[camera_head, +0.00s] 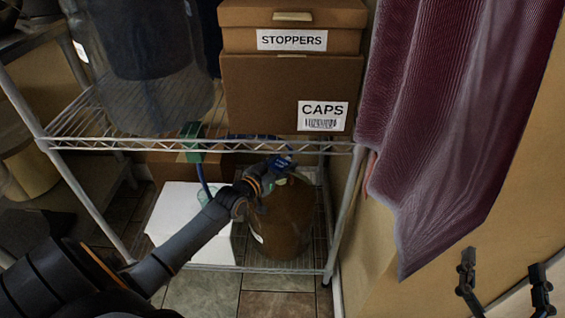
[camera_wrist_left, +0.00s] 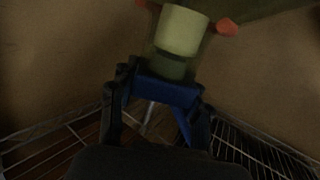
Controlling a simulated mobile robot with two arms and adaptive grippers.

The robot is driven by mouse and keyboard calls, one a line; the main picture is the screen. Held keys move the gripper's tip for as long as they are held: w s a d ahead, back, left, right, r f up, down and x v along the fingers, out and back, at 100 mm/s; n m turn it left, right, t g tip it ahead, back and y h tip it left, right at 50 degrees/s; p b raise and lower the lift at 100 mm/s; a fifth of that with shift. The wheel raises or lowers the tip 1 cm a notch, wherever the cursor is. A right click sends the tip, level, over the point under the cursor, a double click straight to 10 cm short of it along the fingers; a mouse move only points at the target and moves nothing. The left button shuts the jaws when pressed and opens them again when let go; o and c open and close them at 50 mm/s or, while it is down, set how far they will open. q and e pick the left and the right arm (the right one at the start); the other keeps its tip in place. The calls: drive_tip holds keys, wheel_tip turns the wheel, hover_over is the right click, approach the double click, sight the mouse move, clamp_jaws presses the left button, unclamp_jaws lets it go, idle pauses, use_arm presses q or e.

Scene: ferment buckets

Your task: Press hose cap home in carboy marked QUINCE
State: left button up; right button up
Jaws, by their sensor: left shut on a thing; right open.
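A brown carboy (camera_head: 290,222) stands on the lower wire shelf. A white label shows edge-on at its left side, and I cannot read it. My left gripper (camera_head: 272,168) is at the carboy's top, shut on a blue piece, which I take for the hose cap (camera_head: 280,161). In the left wrist view, the blue hose cap (camera_wrist_left: 168,90) lies between the fingers of my left gripper (camera_wrist_left: 160,95). A pale cylinder (camera_wrist_left: 182,30) with orange-red ends beside it shows just past the blue piece; I cannot tell whether they touch. My right gripper (camera_head: 504,280) is open and empty at lower right.
STOPPERS (camera_head: 290,40) and CAPS (camera_head: 285,85) boxes stand on the upper wire shelf (camera_head: 110,143), above my left gripper. A white box (camera_head: 185,215) stands left of the carboy. A blue hose (camera_head: 203,180) hangs behind my left arm. A dark red cloth (camera_head: 440,130) hangs at right.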

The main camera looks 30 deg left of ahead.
use_arm(q)
drive_tip(key=shift+s+f, duration=0.1)
drive_tip(key=shift+f, duration=0.25)
use_arm(e)
drive_tip(key=shift+w+d+f+g, duration=0.1)
drive_tip(key=shift+f+g, duration=0.5)
drive_tip(key=shift+f, duration=0.25)
idle(1.4)
use_arm(q)
drive_tip(key=shift+r+p, duration=0.35)
drive_tip(key=shift+p, duration=0.2)
use_arm(e)
drive_tip(key=shift+d+f+g+h, duration=0.2)
drive_tip(key=shift+f+g+h, duration=0.4)
drive_tip(key=shift+f, duration=0.75)
idle(0.8)
use_arm(q)
drive_tip(key=o, duration=1.3)
use_arm(e)
drive_tip(key=shift+f, duration=0.15)
use_arm(q)
drive_tip(key=s, duration=0.4)
drive_tip(key=s+r, duration=0.1)
drive_tip(key=s, duration=0.6)
drive_tip(key=shift+s+a+r, duration=0.25)
drive_tip(key=shift+s+r, duration=0.1)
drive_tip(key=shift+r, duration=0.05)
drive_tip(key=shift+s, duration=0.1)
